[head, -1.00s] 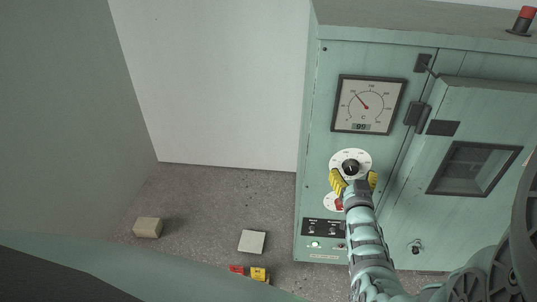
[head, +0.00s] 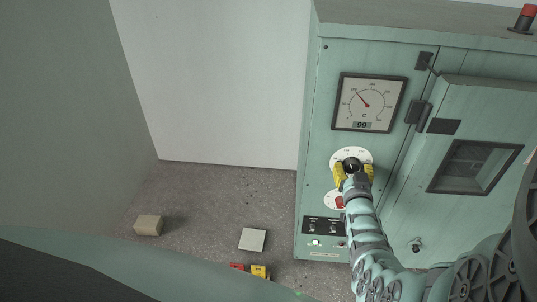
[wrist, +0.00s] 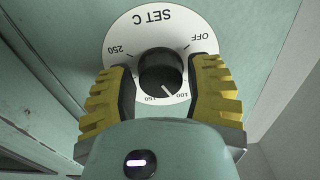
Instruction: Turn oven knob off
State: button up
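The oven (head: 315,130) is a pale green cabinet at the right of the head view. Its black round knob (wrist: 161,72) sits on a white dial plate (wrist: 180,22) marked SET C, OFF, 100, 150 and 250. In the wrist view, which shows the dial upside down, the knob's white mark points between 100 and 150. My gripper (head: 352,172) has yellow ribbed fingers, one on each side of the knob. In the wrist view the fingers (wrist: 162,88) stand apart, with small gaps between their dark pads and the knob. Part of the dial is hidden behind the fingers.
Above the knob is a temperature gauge (head: 368,103) with a digital display. Below it are a red switch (head: 340,202) and a black panel with a green light (head: 316,242). The oven door (head: 470,125) is at right.

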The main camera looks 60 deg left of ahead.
jog(key=c, duration=0.8)
jog(key=shift+f+n+b, duration=0.1)
jog(key=shift+n+b, duration=0.2)
jog(key=n+b, duration=0.2)
jog(key=n, duration=0.1)
jog(key=shift+s+f+n+b, duration=0.1)
jog(key=shift+f+n+b, duration=0.1)
jog(key=shift+n+b, duration=0.15)
jog(key=n+b, duration=0.2)
jog(key=shift+r+n, duration=0.1)
jog(key=shift+n, duration=0.25)
jog(key=n+b, duration=0.2)
jog(key=n, duration=0.1)
jog(key=shift+n+b, duration=0.3)
jog(key=shift+b, duration=0.05)
jog(key=n+b, duration=0.3)
jog(key=n, duration=0.2)
jog(key=shift+r, duration=0.1)
jog(key=shift+r+n+b, duration=0.1)
jog(key=shift+n+b, duration=0.7)
jog(key=shift+n, duration=1.4)
